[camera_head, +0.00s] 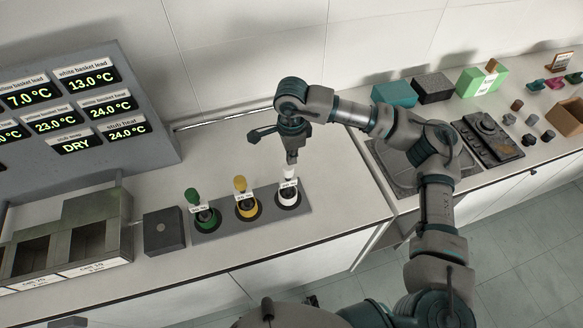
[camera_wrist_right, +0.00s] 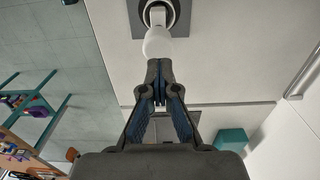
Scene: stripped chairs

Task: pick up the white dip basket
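The white dip basket (camera_head: 288,193) stands upright in the rightmost socket of a grey three-place rack (camera_head: 218,228) on the counter. My right gripper (camera_head: 291,158) points down directly over its white handle. In the right wrist view, the fingertips (camera_wrist_right: 159,63) are drawn together and meet the edge of the white round knob (camera_wrist_right: 158,43). I cannot tell whether they pinch it or only touch or overlap it. The basket's lower end is hidden in the socket. My left gripper is not in view.
Yellow (camera_head: 240,185) and green (camera_head: 192,196) handled baskets stand left in the same rack. A dark block (camera_head: 164,231) and grey bins (camera_head: 70,235) stand farther left. A temperature display panel (camera_head: 80,110) stands behind. A sink (camera_head: 400,180) lies right, under my arm.

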